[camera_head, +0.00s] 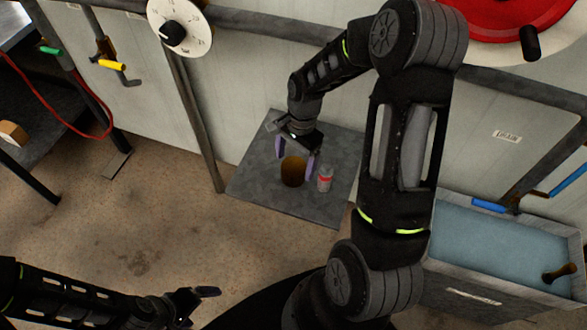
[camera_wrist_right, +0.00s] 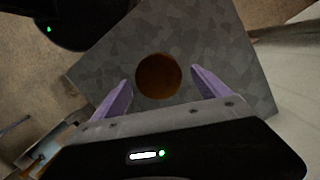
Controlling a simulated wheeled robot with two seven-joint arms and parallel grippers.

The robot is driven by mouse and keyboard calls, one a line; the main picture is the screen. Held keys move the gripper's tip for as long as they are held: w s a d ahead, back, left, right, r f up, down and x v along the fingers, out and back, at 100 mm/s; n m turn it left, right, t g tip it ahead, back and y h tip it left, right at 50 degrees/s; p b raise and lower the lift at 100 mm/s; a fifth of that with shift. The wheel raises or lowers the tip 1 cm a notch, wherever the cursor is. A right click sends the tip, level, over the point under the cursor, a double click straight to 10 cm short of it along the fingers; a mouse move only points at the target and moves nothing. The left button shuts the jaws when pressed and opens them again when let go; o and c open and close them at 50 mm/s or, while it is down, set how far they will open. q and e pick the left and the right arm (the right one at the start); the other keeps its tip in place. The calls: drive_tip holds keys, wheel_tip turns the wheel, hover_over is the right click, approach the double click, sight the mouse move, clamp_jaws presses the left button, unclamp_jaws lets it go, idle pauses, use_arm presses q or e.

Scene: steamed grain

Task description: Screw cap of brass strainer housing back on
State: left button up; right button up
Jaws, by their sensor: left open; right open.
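A brown, brass-coloured cylinder (camera_head: 293,173) stands upright on a square grey plate (camera_head: 255,192). In the right wrist view its round top (camera_wrist_right: 158,76) shows as a plain brown disc. I cannot tell whether this is the strainer housing or its cap. My right gripper (camera_head: 296,160) is open, pointing down, with its purple fingers on either side of the cylinder in the head view. In the right wrist view the fingers (camera_wrist_right: 163,92) stand apart with the disc ahead between them, and I see no contact. My left gripper (camera_head: 205,293) is open and empty, low over the floor.
A small grey can with a red band (camera_head: 325,179) stands just right of the cylinder. A water-filled trough (camera_head: 500,245) is at the right, with a blue-handled item (camera_head: 488,205) on its rim. A pale panel with a dial (camera_head: 180,25) stands behind. The floor at left is mostly clear.

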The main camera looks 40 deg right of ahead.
sight(294, 165)
drive_tip(key=shift+s+a+f, duration=0.1)
drive_tip(key=shift+a+f, duration=0.05)
drive_tip(key=shift+f, duration=0.8)
drive_tip(key=shift+s+a+f, duration=0.1)
drive_tip(key=shift+a+f, duration=0.05)
drive_tip(key=shift+f, duration=0.8)
drive_tip(key=c, duration=1.6)
drive_tip(key=shift+w+r, duration=0.1)
drive_tip(key=shift+r, duration=0.05)
wheel_tip(294, 165, up, 10)
drive_tip(key=shift+f, duration=0.1)
